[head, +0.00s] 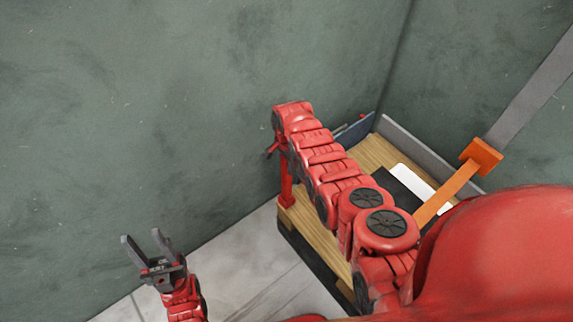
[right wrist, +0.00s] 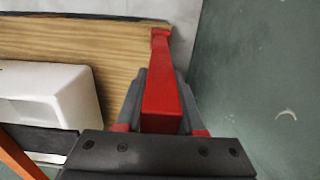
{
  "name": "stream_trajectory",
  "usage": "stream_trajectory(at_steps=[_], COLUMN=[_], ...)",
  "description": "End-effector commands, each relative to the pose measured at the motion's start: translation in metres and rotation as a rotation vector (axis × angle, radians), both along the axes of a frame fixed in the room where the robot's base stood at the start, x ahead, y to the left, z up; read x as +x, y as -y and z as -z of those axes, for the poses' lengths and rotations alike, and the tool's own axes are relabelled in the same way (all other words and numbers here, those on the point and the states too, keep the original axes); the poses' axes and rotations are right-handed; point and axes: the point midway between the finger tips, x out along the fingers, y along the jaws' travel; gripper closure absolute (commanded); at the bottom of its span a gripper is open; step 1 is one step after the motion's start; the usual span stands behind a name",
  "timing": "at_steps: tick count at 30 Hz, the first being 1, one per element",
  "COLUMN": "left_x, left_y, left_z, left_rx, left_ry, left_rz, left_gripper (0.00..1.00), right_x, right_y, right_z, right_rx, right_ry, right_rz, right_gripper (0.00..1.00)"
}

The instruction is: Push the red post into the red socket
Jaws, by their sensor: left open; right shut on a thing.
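The red post (head: 286,172) stands roughly upright at the left edge of the wooden bench. In the right wrist view the red post (right wrist: 162,95) runs away between the two dark fingers of my right gripper (right wrist: 160,76). That gripper is shut on it. At the post's foot is a wider red piece (head: 287,201), seemingly the red socket, on the bench edge; it also shows in the right wrist view (right wrist: 160,33). The post's lower end appears to meet it, but I cannot tell how deep it sits. My left gripper (head: 141,237) is open and empty, left of the bench.
The wooden bench (head: 372,152) has a grey raised rim (head: 410,145) at the back. A white block (head: 422,186) lies beside a dark panel. An orange bar (head: 450,191) with a grey arm slants over the right side. Green walls stand close behind. Floor at left is clear.

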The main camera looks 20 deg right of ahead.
Motion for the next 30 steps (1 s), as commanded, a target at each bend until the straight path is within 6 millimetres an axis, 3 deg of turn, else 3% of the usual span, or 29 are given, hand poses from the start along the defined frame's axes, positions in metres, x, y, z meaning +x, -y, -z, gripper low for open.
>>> stream_trajectory(at_steps=[30], left_x=[0.000], left_y=[0.000], left_z=[0.025], left_rx=[0.000], left_ry=[0.000], left_rz=[0.000], left_gripper=[0.53], right_x=[0.000], right_y=[0.000], right_z=[0.027], right_rx=[-0.001], right_ry=[0.001], right_rz=[-0.001], right_gripper=[1.00])
